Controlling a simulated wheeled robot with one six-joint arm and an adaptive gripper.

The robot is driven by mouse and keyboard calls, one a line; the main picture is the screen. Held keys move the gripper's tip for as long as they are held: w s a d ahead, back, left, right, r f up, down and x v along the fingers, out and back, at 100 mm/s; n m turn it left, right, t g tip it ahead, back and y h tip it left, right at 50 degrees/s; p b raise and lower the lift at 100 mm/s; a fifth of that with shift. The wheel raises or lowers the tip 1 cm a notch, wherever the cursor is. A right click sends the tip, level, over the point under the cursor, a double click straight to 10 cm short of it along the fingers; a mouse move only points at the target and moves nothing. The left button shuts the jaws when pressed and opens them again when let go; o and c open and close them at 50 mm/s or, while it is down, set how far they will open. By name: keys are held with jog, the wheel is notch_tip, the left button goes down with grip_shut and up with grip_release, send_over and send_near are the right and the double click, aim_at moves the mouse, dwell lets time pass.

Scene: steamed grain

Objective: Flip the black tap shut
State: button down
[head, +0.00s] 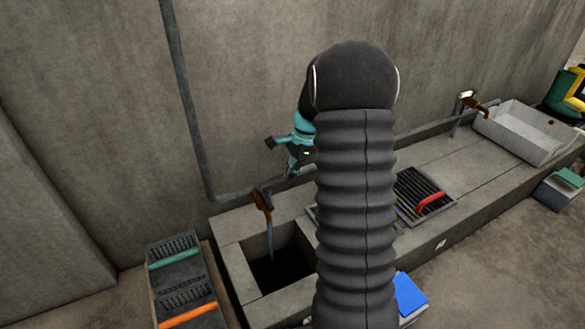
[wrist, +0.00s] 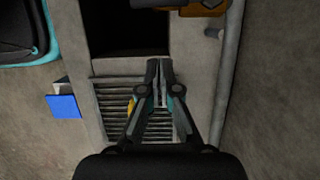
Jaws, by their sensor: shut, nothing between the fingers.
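In the head view a tap (head: 262,200) with a brown body and a dark upper part stands by the wall pipe. A pale blue stream (head: 270,240) runs from it into the dark square basin (head: 229,262). In the wrist view the brown tap body (wrist: 204,9) shows at the top edge, partly cut off; its handle is not clearly seen. My gripper (head: 291,173) is beside the wall, right of the tap and apart from it. In the wrist view my gripper (wrist: 160,68) is shut and empty, below the basin opening.
A pipe (head: 185,100) runs down the wall and along it. Right are a red-handled grate (head: 415,195), another tap (head: 478,103) and a pale sink (head: 522,133). Crates (head: 183,280) stand left. A blue box (head: 408,295) is at the front. My arm hides the middle.

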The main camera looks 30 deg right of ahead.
aim_at(264, 199)
jog(key=a+f+b, duration=0.1)
jog(key=a+f, duration=0.3)
jog(key=a, duration=0.1)
jog(key=shift+f, duration=0.4)
jog(key=shift+a, duration=0.15)
